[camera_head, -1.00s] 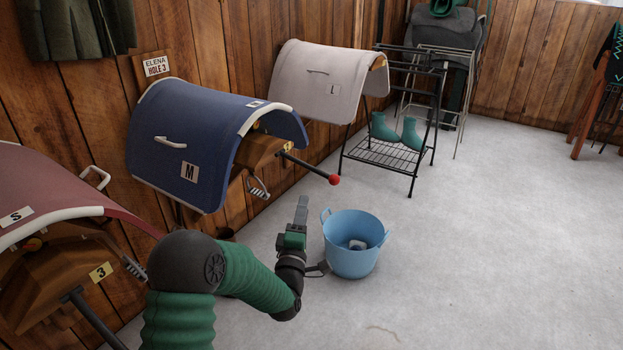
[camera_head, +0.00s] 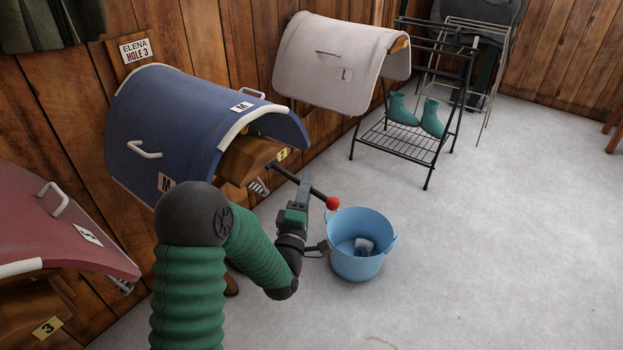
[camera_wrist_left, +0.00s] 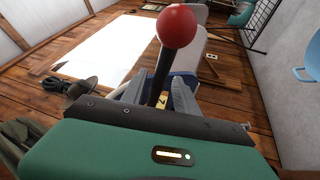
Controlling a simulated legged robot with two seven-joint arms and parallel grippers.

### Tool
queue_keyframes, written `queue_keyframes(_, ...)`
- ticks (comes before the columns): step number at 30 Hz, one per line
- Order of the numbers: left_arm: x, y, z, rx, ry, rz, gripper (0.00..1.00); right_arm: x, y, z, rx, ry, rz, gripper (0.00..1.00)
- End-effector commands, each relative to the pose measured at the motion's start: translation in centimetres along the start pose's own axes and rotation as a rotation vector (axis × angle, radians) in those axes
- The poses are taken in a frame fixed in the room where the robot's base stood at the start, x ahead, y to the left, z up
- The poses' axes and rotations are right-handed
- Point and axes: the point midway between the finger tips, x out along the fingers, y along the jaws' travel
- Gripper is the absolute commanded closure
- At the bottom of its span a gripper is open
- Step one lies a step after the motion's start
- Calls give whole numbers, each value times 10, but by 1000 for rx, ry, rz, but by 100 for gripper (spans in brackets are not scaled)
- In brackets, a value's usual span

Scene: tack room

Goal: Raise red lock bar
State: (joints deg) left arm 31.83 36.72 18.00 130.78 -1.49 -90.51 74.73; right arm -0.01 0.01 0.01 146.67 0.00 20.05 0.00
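The lock bar is a black rod (camera_head: 284,174) with a red ball end (camera_head: 332,203). It juts out from the wooden rack under the blue saddle cover (camera_head: 190,120) and slopes down to the right. My left gripper (camera_head: 304,185) is at the bar, inward of the ball; its fingers overlap the rod in the head view. In the left wrist view the red ball (camera_wrist_left: 176,26) stands above the fingers. The rod runs down between them, and a gap seems to show beside it, so the gripper (camera_wrist_left: 160,95) looks open around the rod. My right gripper is out of view.
A blue tub (camera_head: 358,262) with something small inside stands on the floor beside my gripper. A pale saddle cover (camera_head: 335,60) and a black wire rack (camera_head: 405,145) with green boots are behind. A red cover (camera_head: 55,225) is at left. The floor at right is clear.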

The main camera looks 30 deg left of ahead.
Motion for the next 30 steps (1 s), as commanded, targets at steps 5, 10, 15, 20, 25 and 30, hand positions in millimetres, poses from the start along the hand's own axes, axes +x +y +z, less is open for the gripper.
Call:
queue_keyframes(5,0,-1,1,0,-1,0,67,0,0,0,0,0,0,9)
queue_keyframes(10,1,-1,0,0,0,-1,89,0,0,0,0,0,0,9)
queue_keyframes(15,1,-2,0,0,1,-2,100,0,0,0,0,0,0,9)
queue_keyframes(20,1,-2,-1,0,2,-3,100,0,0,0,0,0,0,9)
queue_keyframes(25,1,-3,-1,1,3,-5,100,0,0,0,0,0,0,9)
queue_keyframes(30,1,-3,-2,1,4,-6,100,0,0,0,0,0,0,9)
